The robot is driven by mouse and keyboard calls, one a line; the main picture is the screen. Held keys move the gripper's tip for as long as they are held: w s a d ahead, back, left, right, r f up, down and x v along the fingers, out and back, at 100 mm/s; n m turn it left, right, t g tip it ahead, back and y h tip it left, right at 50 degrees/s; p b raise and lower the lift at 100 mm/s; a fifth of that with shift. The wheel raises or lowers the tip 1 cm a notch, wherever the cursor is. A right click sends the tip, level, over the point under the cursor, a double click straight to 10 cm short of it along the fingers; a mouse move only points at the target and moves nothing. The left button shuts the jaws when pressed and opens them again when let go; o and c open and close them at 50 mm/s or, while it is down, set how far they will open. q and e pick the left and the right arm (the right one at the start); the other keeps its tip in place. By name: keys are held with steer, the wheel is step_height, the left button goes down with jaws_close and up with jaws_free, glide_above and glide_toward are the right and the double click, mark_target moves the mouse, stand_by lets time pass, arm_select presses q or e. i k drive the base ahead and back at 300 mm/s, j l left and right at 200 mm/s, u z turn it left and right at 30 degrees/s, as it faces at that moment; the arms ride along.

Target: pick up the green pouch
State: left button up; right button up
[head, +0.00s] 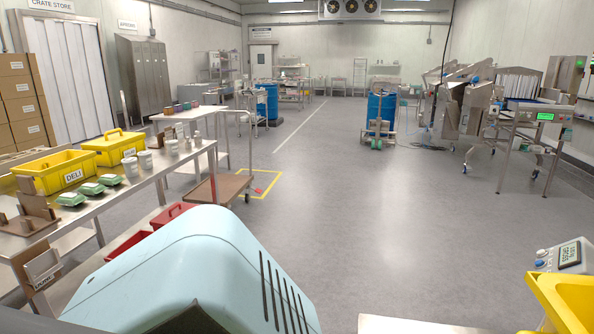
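I cannot make out a green pouch anywhere in the head view. Neither of my grippers is in view. A large pale blue rounded shape fills the bottom left and hides part of the floor and table there.
A brown-decked cart (215,190) stands beyond. A yellow container (565,300) and display unit (568,254) are near right. The middle floor is clear.

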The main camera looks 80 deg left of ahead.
mark_target(73, 199)
steer(key=k+l+u, duration=0.1)
steer(key=k, duration=0.3)
steer(key=u, duration=3.65)
